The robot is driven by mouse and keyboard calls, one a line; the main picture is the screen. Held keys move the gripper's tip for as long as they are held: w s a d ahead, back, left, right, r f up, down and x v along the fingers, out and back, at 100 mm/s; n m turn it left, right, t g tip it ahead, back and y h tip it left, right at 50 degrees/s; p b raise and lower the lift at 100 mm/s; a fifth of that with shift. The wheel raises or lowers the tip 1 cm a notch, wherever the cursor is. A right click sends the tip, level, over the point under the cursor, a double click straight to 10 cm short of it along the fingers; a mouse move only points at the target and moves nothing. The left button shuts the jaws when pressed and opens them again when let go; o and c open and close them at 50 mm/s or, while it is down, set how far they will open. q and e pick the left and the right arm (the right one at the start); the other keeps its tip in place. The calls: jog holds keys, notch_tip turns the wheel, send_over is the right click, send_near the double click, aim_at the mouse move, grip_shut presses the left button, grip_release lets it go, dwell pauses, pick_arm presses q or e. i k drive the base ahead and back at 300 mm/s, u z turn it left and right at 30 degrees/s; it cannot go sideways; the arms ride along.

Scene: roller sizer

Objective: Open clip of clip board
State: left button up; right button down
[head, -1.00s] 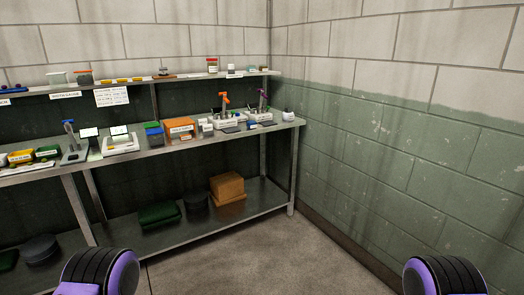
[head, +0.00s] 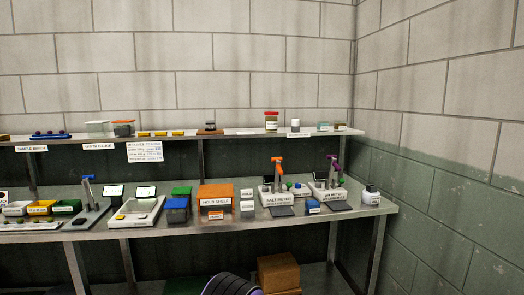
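I cannot make out a clip board for certain. A small brown, board-like piece with a grey part on top (head: 210,129) lies on the upper shelf, too small to tell whether it is one or has a clip. A white sheet with printed lines (head: 145,151) hangs at the shelf's front edge. Neither gripper is in view. Only a black and purple part of one of my arms (head: 232,285) shows at the bottom edge.
The metal workbench (head: 340,215) holds an orange box (head: 215,195), a dalt meter (head: 279,198), a pH meter (head: 327,192), a scale (head: 137,211) and coloured bins. The upper shelf (head: 340,133) carries jars. A cardboard box (head: 278,272) sits below. A block wall closes the right side.

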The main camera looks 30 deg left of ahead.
aim_at(211, 122)
jog(key=u, duration=0.45)
jog(key=i, duration=1.05)
jog(key=u, duration=1.35)
jog(key=i, duration=0.65)
jog(key=u, duration=0.45)
